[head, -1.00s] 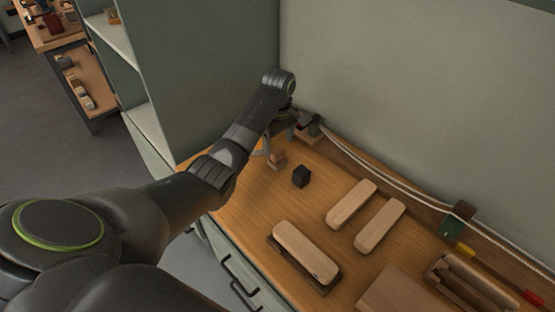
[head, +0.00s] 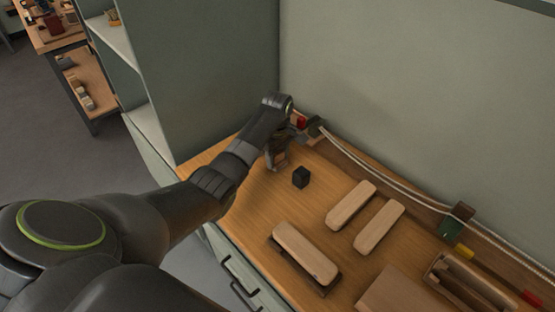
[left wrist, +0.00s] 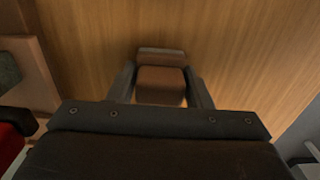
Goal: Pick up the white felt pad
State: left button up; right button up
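I cannot make out a white felt pad in either view. My left gripper (head: 275,158) points down at the far left end of the wooden bench, by a small brown wooden block (head: 281,162). In the left wrist view, the gripper's two fingers (left wrist: 161,80) are apart, one on each side of a brown block (left wrist: 160,84) with a raised back edge. I cannot tell whether the fingers touch it. My right gripper is not in view.
A black cube (head: 301,177) stands just right of my left gripper. Several pale wooden brush bodies (head: 351,205) lie further right on the bench (head: 240,200). A tall grey-green panel (head: 205,75) and a back wall close off the corner. A red item (head: 302,122) stands behind the gripper.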

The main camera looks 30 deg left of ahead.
pick_arm(q)
jog(key=c, duration=0.3)
jog(key=shift+c, duration=0.2)
notch_tip(320, 180, up, 10)
jog(key=shift+f, duration=0.1)
